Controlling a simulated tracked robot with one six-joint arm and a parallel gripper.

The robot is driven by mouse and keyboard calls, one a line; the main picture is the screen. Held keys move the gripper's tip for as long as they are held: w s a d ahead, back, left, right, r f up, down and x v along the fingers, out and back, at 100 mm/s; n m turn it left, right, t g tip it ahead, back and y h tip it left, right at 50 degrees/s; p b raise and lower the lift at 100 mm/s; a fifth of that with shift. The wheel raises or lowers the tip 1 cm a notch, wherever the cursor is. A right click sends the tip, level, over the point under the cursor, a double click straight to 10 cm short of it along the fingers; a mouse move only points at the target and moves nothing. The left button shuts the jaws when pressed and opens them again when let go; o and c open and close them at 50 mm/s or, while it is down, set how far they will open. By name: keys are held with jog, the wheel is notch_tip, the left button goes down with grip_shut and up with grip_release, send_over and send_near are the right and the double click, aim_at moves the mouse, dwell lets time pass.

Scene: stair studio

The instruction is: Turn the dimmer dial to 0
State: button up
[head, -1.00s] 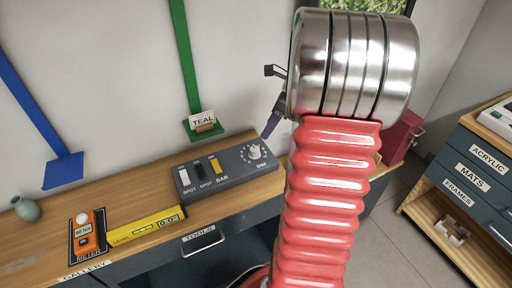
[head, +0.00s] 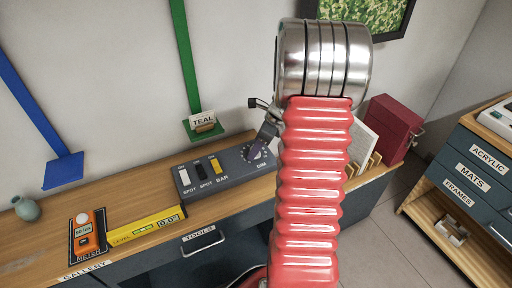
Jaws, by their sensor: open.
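The dimmer dial (head: 256,152) is a round knob with a ring of marks at the right end of the grey control box (head: 222,168), above the label DIM. The dial's pointer setting is hidden. The box also carries white, black and yellow switches labelled SPOT, SPOT and BAR.
A yellow level (head: 147,226) and an orange meter (head: 86,232) lie left of the box on the wooden bench. A small vase (head: 26,208) stands at the far left. A red box (head: 393,128) stands at right.

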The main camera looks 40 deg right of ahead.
jog(key=shift+c, duration=0.4)
jog(key=c, duration=0.9)
jog(key=shift+a, duration=0.1)
jog(key=shift+c, duration=0.2)
